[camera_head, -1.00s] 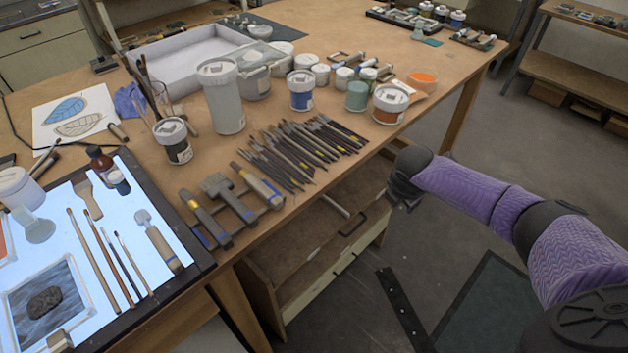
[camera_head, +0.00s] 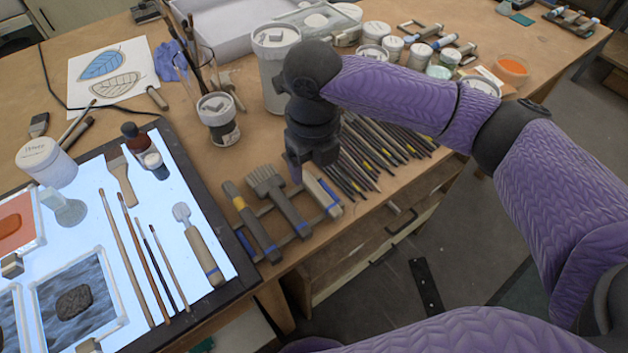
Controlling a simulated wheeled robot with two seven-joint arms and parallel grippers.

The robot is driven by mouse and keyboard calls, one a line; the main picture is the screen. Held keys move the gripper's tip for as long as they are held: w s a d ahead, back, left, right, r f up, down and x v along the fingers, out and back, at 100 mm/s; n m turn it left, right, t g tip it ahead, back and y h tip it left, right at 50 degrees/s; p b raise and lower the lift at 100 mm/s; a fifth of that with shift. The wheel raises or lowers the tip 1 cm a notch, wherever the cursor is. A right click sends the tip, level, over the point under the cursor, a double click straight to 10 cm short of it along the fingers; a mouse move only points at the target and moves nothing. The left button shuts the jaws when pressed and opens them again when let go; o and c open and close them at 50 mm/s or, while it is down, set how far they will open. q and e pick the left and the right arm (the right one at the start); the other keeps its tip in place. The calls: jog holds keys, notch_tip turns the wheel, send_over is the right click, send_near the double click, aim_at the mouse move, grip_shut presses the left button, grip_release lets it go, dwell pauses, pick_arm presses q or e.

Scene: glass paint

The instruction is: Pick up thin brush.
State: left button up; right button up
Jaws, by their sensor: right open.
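Several long brushes lie side by side on the lit white panel at the left. The two thinnest are a dark-handled thin brush (camera_head: 157,267) and a light-handled thin brush (camera_head: 170,268). I cannot tell which one the task means. Two longer brushes (camera_head: 126,257) lie to their left, and a wooden-handled scraper (camera_head: 203,254) lies to their right. My right gripper (camera_head: 297,172) points down over the table, above the tools right of the panel and apart from the brushes. Its jaws are open and hold nothing visible. My left gripper is out of view.
A rack with wide brush-like tools (camera_head: 276,198) stands right of the dark-framed panel (camera_head: 238,262). Dark tools (camera_head: 385,143) lie behind my right arm. A jar (camera_head: 218,118) and a tall white container (camera_head: 273,60) stand behind. A bottle (camera_head: 136,137) stands at the panel's back edge.

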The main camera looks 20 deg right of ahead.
aim_at(319, 191)
jog(key=f, duration=0.2)
jog(key=f+b, duration=0.1)
jog(key=f, duration=0.2)
jog(key=d+f, duration=0.1)
jog(key=f, duration=0.1)
jog(key=shift+f, duration=0.2)
jog(key=shift+c, duration=0.2)
jog(key=shift+r, duration=0.1)
jog(key=c, duration=0.9)
grip_shut()
